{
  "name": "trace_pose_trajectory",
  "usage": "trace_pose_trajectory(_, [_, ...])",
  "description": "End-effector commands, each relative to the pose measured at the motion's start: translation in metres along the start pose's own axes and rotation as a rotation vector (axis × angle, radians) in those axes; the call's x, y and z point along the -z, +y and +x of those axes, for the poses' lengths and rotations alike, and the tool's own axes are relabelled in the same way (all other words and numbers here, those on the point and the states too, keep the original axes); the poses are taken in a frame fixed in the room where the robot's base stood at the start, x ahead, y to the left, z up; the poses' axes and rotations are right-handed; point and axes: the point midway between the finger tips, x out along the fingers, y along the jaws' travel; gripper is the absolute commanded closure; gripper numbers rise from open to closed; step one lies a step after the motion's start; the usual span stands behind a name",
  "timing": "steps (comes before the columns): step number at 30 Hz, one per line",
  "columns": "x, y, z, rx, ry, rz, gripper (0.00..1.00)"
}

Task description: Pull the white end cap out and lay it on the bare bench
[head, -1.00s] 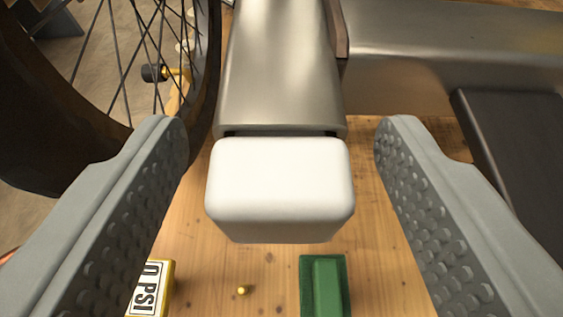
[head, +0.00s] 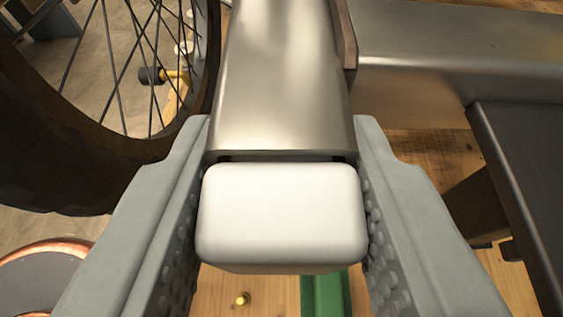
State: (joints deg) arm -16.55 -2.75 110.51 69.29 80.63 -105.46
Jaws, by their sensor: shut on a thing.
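The white end cap (head: 281,214) is a rounded block at the near end of the metal frame tube (head: 282,85). A thin dark gap shows between the cap and the tube's end. My gripper (head: 282,205) is shut on the cap, with one grey finger against its left side and one against its right. The bare wooden bench (head: 222,285) shows below the cap; much of it is hidden by my fingers and the cap.
A spoked wheel (head: 95,120) stands at the left. A green block (head: 322,292) and a small brass bead (head: 242,299) lie on the bench below the cap. A round copper-rimmed disc (head: 40,275) is at lower left. A dark panel (head: 520,150) and a metal crossbar (head: 450,70) are at the right.

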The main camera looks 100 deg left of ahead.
Motion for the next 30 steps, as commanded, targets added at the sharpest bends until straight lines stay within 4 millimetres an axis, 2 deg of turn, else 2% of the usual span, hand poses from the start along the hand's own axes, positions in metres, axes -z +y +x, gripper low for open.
trace_pose_trajectory(30, [-0.013, 0.000, -0.031, -0.001, -0.001, 0.000, 0.88])
